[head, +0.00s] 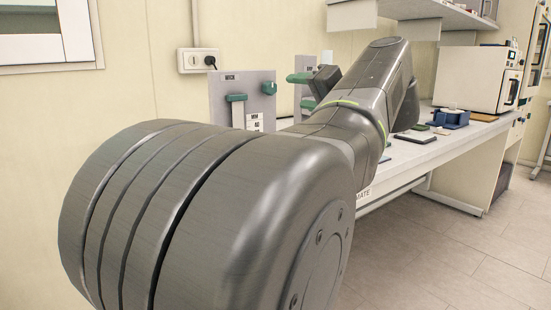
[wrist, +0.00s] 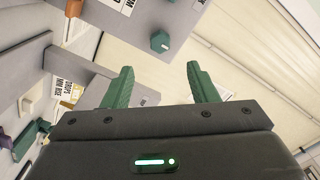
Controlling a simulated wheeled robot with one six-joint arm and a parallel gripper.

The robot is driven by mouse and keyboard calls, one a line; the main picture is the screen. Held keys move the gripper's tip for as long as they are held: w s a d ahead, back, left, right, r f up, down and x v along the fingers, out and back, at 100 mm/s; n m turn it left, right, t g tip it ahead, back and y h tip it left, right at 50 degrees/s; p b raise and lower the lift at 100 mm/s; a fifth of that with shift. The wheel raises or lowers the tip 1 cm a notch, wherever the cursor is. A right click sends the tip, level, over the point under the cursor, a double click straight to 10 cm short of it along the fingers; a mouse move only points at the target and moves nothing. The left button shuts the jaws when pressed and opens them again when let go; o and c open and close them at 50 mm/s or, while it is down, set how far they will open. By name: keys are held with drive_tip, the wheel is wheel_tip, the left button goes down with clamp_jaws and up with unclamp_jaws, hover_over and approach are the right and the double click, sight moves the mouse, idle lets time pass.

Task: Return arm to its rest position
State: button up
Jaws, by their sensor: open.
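My gripper (wrist: 160,86) shows in the wrist view with its two green fingers spread apart and nothing between them. A grey panel with a green knob (wrist: 160,42) lies beyond the fingertips, apart from them. In the head view my arm reaches from the near left toward the bench and bends back at the far end.
A white workbench (head: 440,150) runs along the wall at the right. Grey test stands (head: 222,100) with green parts stand close beside my arm. A blue item (head: 450,118) and a white box-shaped machine (head: 478,78) stand farther along. A shelf (head: 425,12) hangs above. The floor at right is clear.

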sight(273, 88)
drive_tip(key=b+x, duration=0.1)
drive_tip(key=x, duration=0.9)
drive_tip(key=shift+w, duration=0.15)
